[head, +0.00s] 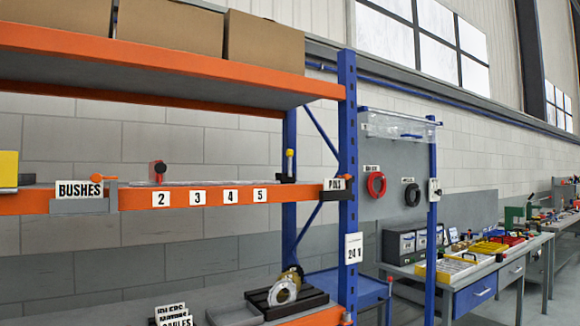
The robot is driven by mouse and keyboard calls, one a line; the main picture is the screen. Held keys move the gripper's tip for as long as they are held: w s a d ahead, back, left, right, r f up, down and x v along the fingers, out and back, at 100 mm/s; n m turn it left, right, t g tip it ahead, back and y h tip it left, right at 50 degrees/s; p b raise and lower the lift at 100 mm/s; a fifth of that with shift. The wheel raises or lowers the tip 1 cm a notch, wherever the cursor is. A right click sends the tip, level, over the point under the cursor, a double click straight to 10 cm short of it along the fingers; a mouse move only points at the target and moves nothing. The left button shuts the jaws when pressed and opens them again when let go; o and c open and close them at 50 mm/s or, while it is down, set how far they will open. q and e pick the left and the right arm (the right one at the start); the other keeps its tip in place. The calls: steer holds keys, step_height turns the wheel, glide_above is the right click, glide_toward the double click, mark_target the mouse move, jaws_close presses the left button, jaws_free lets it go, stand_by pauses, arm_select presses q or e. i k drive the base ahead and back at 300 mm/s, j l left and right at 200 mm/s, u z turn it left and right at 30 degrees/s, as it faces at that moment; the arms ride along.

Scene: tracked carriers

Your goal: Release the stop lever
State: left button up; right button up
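No part labelled as the stop lever can be read. Several small handle-like parts sit along the orange shelf beam (140,199). An orange handle (103,179) is beside the BUSHES sign (79,190). A red part with a dark round face (158,171) stands behind number 2. A yellow-topped upright part (290,160) stands near the blue post. A small orange part (347,177) is beside the PINS sign (334,184). I cannot tell which of these is the stop lever or how it is set. Neither of my grippers is in view.
Cardboard boxes (167,31) sit on the upper shelf (170,75). A blue upright (347,130) with a 24 V sign (353,248) ends the rack. A lower shelf holds a dark block with a metal ring (285,291). Workbenches with trays (448,268) stand at right.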

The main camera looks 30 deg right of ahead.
mark_target(289, 153)
steer(key=i+l+z, duration=1.15)
steer(key=i, duration=0.15)
